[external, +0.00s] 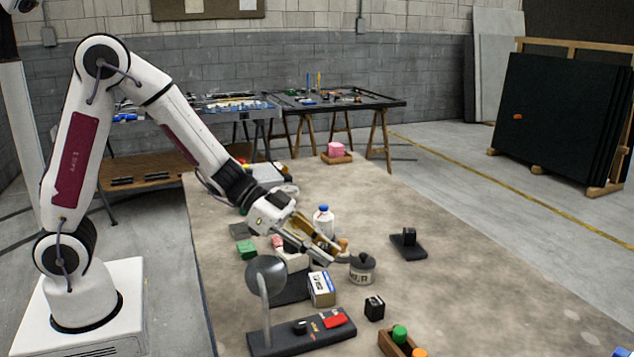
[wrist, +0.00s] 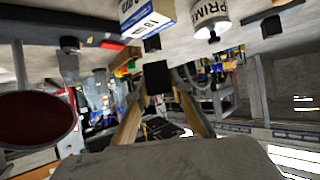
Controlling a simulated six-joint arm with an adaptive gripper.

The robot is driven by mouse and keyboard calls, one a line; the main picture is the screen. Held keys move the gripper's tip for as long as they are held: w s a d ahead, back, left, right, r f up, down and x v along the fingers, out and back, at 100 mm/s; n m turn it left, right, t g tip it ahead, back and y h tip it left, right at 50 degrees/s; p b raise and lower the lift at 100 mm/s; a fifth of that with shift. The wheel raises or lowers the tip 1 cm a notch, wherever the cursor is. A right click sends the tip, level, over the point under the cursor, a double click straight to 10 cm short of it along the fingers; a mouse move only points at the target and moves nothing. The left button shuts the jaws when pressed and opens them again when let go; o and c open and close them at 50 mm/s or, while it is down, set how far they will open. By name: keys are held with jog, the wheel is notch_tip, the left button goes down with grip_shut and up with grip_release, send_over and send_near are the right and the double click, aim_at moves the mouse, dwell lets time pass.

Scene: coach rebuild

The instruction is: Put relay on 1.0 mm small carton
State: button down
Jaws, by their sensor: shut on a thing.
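My gripper (external: 335,252) reaches over the middle of the table. In the wrist view its two tan fingers (wrist: 158,98) close on a small black block (wrist: 157,77), which looks like the relay. In the external view the held block cannot be made out. A small white, blue and yellow carton (external: 321,289) stands on the table below and in front of my gripper, apart from it. It also shows at the top of the wrist view (wrist: 148,18), where its printing is too small to read surely.
A grey tin (external: 362,268) stands right of the carton. A black cube (external: 374,307) lies in front, and another black block (external: 409,238) sits on a dark plate. A round mirror-like disc (external: 266,276) on a stand rises left of the carton. A white bottle (external: 323,220) stands behind my gripper.

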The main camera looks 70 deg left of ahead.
aim_at(323, 281)
jog(key=shift+f, duration=1.9)
jog(key=shift+f, duration=0.5)
jog(key=c, duration=1.8)
grip_release()
jog(key=shift+r, duration=0.15)
jog(key=shift+r, duration=0.4)
jog(key=shift+v, duration=6)
jog(key=shift+f, duration=0.1)
